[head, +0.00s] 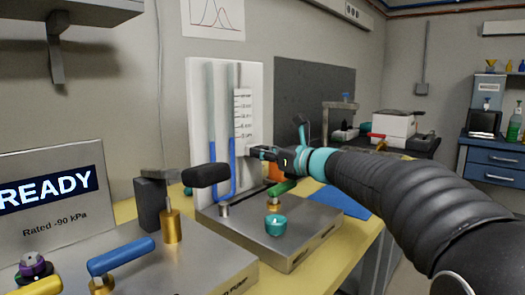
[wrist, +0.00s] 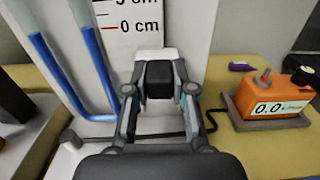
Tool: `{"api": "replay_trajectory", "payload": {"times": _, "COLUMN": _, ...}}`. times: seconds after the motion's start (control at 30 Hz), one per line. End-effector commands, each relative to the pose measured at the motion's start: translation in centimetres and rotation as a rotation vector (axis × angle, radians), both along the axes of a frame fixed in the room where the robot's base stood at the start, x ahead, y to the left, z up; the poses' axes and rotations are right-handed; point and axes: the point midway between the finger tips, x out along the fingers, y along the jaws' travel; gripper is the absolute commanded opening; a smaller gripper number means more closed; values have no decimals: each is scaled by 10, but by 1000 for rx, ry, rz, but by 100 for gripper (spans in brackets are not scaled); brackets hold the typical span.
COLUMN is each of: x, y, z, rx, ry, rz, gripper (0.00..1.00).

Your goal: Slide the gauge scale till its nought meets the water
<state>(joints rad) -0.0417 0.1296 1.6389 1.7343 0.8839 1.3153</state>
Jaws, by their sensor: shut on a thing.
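The gauge scale (head: 243,108) is a white strip with centimetre marks on the white backboard (head: 221,68). In the wrist view its red nought line (wrist: 108,27) reads "0 cm". A U-shaped tube beside it holds blue water (head: 212,160); the water also shows in the wrist view (wrist: 98,70). The right limb's water top looks about level with the red line, but the slanted view does not settle an exact match. My gripper (wrist: 160,82) is shut at the scale's lower end, just below the nought. The gripped part is mostly hidden by the fingers.
An orange meter (wrist: 272,103) reading 0.0 stands right of my gripper, with a dark cable running left. The gauge's metal base (head: 290,240) carries a green-handled valve (head: 278,187) and a teal knob (head: 276,225). A black handle (head: 206,174) stands in front at left.

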Motion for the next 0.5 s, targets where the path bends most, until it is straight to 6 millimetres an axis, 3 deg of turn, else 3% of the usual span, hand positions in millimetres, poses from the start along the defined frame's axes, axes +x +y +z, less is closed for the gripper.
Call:
{"api": "replay_trajectory", "payload": {"times": 0.17, "x": 0, "y": 0, "z": 3, "rx": 1, "ry": -2, "rz": -2, "gripper": 0}}
{"api": "replay_trajectory", "payload": {"times": 0.2, "x": 0, "y": 0, "z": 3, "rx": 1, "ry": -2, "rz": -2, "gripper": 29}}
{"api": "replay_trajectory", "payload": {"times": 0.3, "x": 0, "y": 0, "z": 3, "rx": 1, "ry": -2, "rz": -2, "gripper": 50}}
{"api": "replay_trajectory", "payload": {"times": 0.5, "x": 0, "y": 0, "z": 3, "rx": 0, "ry": -1, "rz": -1, "gripper": 50}}
